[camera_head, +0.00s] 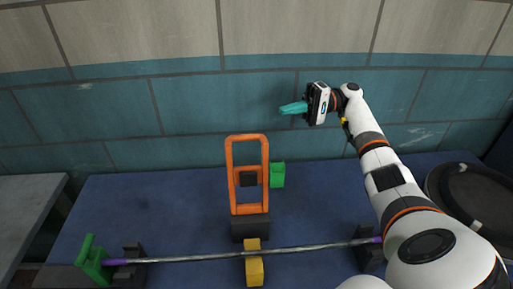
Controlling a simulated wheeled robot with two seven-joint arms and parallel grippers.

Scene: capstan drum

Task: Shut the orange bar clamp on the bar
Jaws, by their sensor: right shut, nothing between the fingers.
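The orange bar clamp (232,184) is a tall rectangular frame with a crosspiece, raised up behind the bar above a dark block (250,229). The bar (195,258) is a thin grey rod with purple ends, lying across the front of the blue table. The orange frame is apart from the bar. My right gripper (293,108), with teal fingers, is shut and empty, up and to the right of the clamp, in front of the tiled wall. My left gripper is not in view.
A yellow block (254,270) sits at the middle of the bar. A green piece (92,262) stands at its left end, and another green block (277,175) is beside the orange frame. A round dark object (470,195) is at the right. The blue table (150,205) is clear at left.

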